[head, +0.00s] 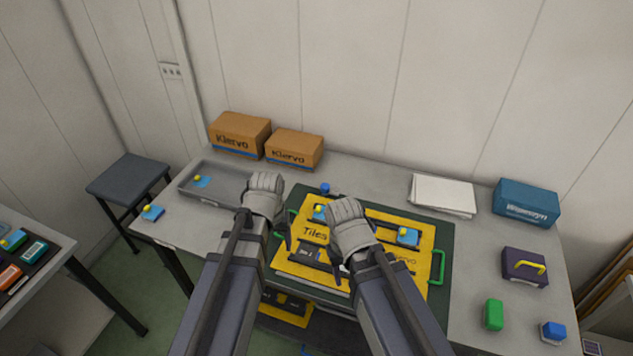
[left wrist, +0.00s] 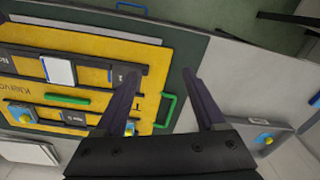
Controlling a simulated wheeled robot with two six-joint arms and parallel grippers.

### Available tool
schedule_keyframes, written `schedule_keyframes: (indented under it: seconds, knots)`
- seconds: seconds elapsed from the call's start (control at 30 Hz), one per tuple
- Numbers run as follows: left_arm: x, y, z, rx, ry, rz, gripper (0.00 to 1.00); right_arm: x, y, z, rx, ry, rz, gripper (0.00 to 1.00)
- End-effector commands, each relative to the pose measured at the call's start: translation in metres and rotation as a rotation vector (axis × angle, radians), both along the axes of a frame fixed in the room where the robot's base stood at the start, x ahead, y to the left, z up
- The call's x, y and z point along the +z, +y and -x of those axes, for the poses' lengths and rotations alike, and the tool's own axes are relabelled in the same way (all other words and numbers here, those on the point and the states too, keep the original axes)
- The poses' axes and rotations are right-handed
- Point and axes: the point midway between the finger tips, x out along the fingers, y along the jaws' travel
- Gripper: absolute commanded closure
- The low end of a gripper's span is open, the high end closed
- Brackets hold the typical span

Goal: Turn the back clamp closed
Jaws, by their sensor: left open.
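A dark green board (head: 441,240) carries a yellow panel (head: 425,262) marked "Tiles". A small blue part (head: 325,188) stands at the board's back edge; I cannot tell for sure whether it is the back clamp or how far it is turned. My left gripper (head: 284,236) is open and empty over the board's left side. In the left wrist view its fingers (left wrist: 163,72) are spread, with a green handle (left wrist: 165,107) showing between them. My right gripper is over the middle of the panel, its fingers mostly hidden by my own arm.
A green handle (head: 437,267) is at the board's right. A grey tray (head: 190,186) lies left, two cardboard boxes (head: 240,135) behind. The table right of the board holds a purple case (head: 524,268).

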Motion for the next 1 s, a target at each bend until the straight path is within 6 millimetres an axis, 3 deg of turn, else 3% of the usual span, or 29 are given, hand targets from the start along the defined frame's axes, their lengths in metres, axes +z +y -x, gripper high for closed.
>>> schedule_keyframes:
  seconds: [0.03,0.23,0.37,0.6,0.7,0.83,1.0]
  knots:
    - [-0.001,0.001,-0.026,0.034,-0.004,0.007,0.28,-0.001,0.000,0.000,0.000,0.000,0.000,0.50]
    - [-0.002,-0.006,-0.093,0.152,-0.008,0.024,0.28,-0.002,0.000,0.000,0.000,0.000,0.000,0.50]
    - [-0.002,-0.023,-0.144,0.227,-0.004,0.029,0.28,-0.002,0.000,0.000,0.000,0.000,0.000,0.50]
    - [-0.002,-0.083,-0.257,0.385,0.015,0.032,0.28,-0.002,0.000,0.000,0.000,0.000,0.000,0.50]
    - [-0.002,-0.108,-0.290,0.442,0.023,0.030,0.28,-0.002,0.000,0.000,0.000,0.000,0.000,0.50]
    - [-0.002,-0.125,-0.309,0.485,0.029,0.027,0.28,-0.002,0.000,0.000,0.000,0.000,0.000,0.50]
    - [-0.002,-0.129,-0.311,0.498,0.030,0.027,0.28,-0.002,0.000,0.000,0.000,0.000,0.000,0.50]
